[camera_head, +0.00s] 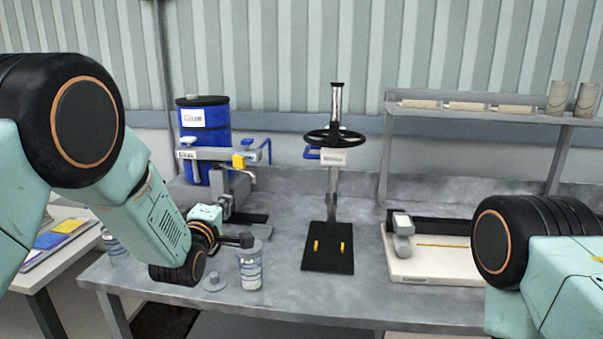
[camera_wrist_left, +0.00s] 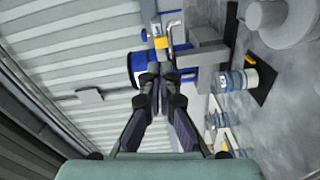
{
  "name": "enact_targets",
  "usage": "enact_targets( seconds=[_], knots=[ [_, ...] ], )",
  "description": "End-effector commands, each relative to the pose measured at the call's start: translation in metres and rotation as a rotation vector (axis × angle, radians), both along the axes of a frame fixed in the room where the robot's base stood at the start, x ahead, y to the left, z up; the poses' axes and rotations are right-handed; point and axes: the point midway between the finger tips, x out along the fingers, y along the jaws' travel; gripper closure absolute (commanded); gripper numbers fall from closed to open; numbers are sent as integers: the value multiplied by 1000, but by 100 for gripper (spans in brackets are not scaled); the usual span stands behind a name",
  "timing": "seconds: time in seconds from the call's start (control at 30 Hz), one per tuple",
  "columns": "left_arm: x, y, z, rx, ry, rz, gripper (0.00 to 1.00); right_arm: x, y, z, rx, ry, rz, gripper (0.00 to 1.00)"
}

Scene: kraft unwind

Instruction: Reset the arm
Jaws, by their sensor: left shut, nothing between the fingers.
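My left arm (camera_head: 150,215) comes in from the left and bends down over the grey metal bench (camera_head: 370,300). My left gripper (camera_head: 243,240) points right, just above a small labelled jar (camera_head: 252,278). In the left wrist view its dark fingers (camera_wrist_left: 160,88) are together with nothing between them. I cannot tell from the head view whether the gripper touches the jar. My right arm (camera_head: 545,260) shows at the right edge, bent; its gripper is out of view.
A grey clamp device with a yellow block (camera_head: 239,161) stands behind the left gripper, before a blue drum (camera_head: 207,140). A handwheel stand (camera_head: 333,137) is mid-bench. A pale board (camera_head: 435,266) lies at right, below a shelf (camera_head: 480,113).

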Motion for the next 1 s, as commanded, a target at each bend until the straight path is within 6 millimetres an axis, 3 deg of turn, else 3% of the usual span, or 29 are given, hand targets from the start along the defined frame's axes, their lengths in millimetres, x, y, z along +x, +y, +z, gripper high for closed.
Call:
enact_targets(
  seconds=[0.27,0.37,0.57,0.7,0.87,1.0],
  knots=[
    [-19,4,-39,320,97,-16,100,0,0,0,0,-1,-1,57],
    [-42,11,-78,489,188,-45,100,0,0,-3,0,-1,-1,57],
    [-118,25,-187,833,426,-187,100,0,0,-18,0,-1,-1,57],
    [-182,34,-253,1005,577,-328,100,0,0,-30,0,-1,0,57],
    [-265,41,-320,1142,739,-520,100,0,0,-45,0,0,-1,57],
    [-344,46,-367,1206,871,-702,100,0,-1,-60,0,0,-1,57]
  ],
)
